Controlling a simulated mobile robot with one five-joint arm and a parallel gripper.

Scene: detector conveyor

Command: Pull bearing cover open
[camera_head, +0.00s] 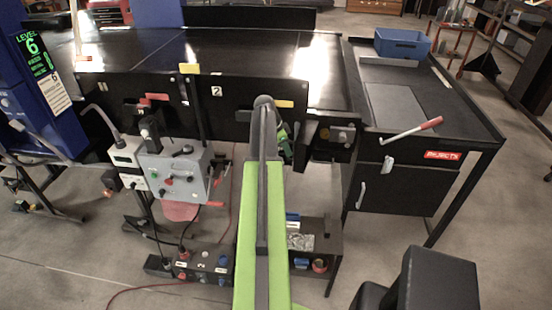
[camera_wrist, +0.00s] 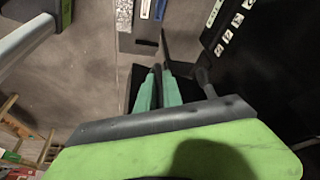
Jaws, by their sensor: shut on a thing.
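My gripper (camera_head: 284,146) is at the front of the conveyor, partly hidden behind my green arm. In the wrist view my gripper's two teal fingers (camera_wrist: 161,84) have dark tips close together. They are shut on a thin dark part that looks like the edge of the bearing cover (camera_wrist: 173,54). The part stands out from the black machine side. Most of the cover and its hinge are hidden or too dark to tell. A dark housing with small fittings (camera_head: 333,135) is just right of my gripper in the head view.
A grey control box (camera_head: 178,175) hangs left of my arm. A black rejects cabinet (camera_head: 405,185) stands to the right, with a red-handled lever (camera_head: 410,130) and a blue bin (camera_head: 402,44) above. A low stand (camera_head: 318,245) with small items is below my gripper.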

